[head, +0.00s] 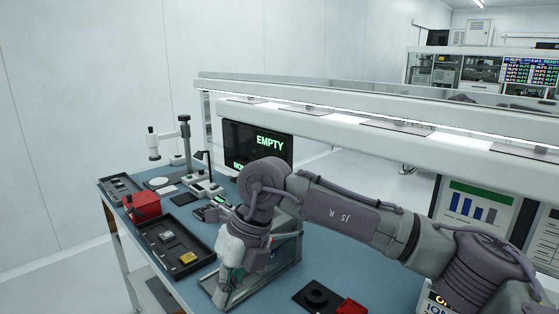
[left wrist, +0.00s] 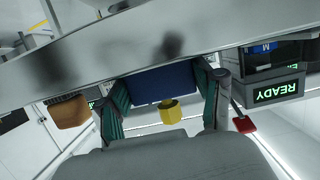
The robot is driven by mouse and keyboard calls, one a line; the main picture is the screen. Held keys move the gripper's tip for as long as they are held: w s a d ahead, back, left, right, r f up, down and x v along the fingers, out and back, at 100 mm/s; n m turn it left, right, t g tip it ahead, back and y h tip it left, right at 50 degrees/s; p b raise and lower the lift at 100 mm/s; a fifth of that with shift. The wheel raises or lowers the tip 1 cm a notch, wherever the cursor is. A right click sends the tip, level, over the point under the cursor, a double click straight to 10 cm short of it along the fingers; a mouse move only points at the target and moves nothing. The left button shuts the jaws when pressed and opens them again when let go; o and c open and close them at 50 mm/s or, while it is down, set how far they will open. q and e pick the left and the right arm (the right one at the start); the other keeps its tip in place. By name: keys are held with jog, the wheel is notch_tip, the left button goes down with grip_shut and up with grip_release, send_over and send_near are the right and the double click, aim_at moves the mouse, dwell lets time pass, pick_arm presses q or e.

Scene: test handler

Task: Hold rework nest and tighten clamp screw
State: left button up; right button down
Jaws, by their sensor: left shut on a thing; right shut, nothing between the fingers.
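In the left wrist view, my left gripper (left wrist: 162,92) has its two green-padded fingers on either side of a dark blue block (left wrist: 160,84) and is shut on it. A yellow round piece (left wrist: 170,111) shows against the block's edge. I cannot tell for sure whether this block is the rework nest. In the head view, my right gripper (head: 226,274) points down over the bench beside a clear-walled box (head: 286,252). It is shut and empty, its fingertips partly hidden. I cannot make out a clamp screw. My left gripper is outside the head view.
The blue bench (head: 205,232) holds a black tray (head: 160,256) with a grey and a yellow part. A red bin (head: 146,205) and a microscope-like stand (head: 186,150) stand behind it. A screen (head: 240,145) reads EMPTY. A black plate (head: 300,297) lies at the front.

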jog(key=shift+w+d+f+n+t+h, duration=0.15)
jog(key=shift+w+d+f+t+h, duration=0.4)
jog(key=shift+f, duration=1.5)
jog(key=shift+w+d+f+n+t+h, duration=0.15)
jog(key=shift+d+f+h, duration=0.7)
jog(key=shift+f, duration=1.25)
jog(key=shift+w+d+f+n+t+h, duration=0.15)
jog(key=shift+w+d+f+h, duration=0.45)
jog(key=shift+f, duration=1.45)
jog(key=shift+s+d, duration=0.2)
jog(key=shift+d, duration=0.15)
jog(key=shift+w+d, duration=0.2)
jog(key=shift+w, duration=0.1)
jog(key=shift+w+d, duration=0.15)
jog(key=shift+w, duration=0.05)
jog(key=shift+w+d, duration=0.15)
jog(key=shift+d, duration=0.25)
jog(key=shift+w+a, duration=0.1)
jog(key=shift+w, duration=0.1)
